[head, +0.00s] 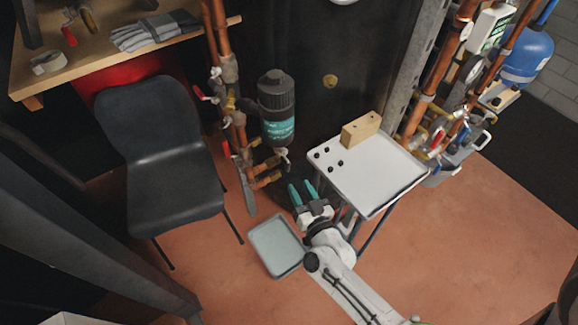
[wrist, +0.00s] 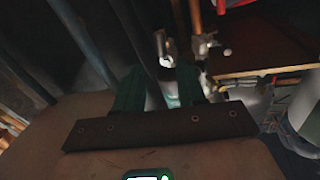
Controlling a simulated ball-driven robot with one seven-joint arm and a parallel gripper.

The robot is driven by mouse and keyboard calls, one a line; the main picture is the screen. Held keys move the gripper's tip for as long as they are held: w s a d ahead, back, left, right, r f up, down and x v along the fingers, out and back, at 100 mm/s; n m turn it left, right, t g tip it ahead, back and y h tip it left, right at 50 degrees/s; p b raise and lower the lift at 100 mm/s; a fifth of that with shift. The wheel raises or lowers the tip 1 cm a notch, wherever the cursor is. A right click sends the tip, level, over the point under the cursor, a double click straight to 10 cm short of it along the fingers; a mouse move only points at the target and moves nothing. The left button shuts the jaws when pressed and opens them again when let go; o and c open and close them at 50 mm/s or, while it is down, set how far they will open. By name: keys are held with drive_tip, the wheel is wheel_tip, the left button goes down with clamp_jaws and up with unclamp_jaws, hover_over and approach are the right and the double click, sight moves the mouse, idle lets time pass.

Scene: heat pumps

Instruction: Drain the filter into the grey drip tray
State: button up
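The filter (head: 277,108), a dark grey canister with a teal label, is mounted upright beside copper pipes in the head view. A small valve with a pale lever (head: 283,155) sits on the pipework just below it. The grey drip tray (head: 275,262) lies on the floor, left of my arm and below the pipework; it looks empty. My gripper (head: 302,188) has teal fingers standing apart with nothing between them, below and a little right of the valve. In the wrist view the fingers (wrist: 160,88) are also apart, with blurred pale metal fittings (wrist: 163,45) beyond them.
A white-topped stand (head: 375,180) with a wooden block (head: 361,130) and several black knobs is close right of my gripper. A black chair (head: 170,150) stands left of the pipes. A workbench (head: 110,52) with gloves is at upper left. Floor around the tray is clear.

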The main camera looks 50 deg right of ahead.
sight(288, 168)
drive_tip(key=b+x, duration=0.1)
drive_tip(key=x, duration=0.8)
drive_tip(key=shift+w+d, duration=0.1)
drive_tip(key=shift+w, duration=0.25)
drive_tip(key=shift+c, duration=0.2)
drive_tip(key=shift+r, duration=0.1)
clamp_jaws()
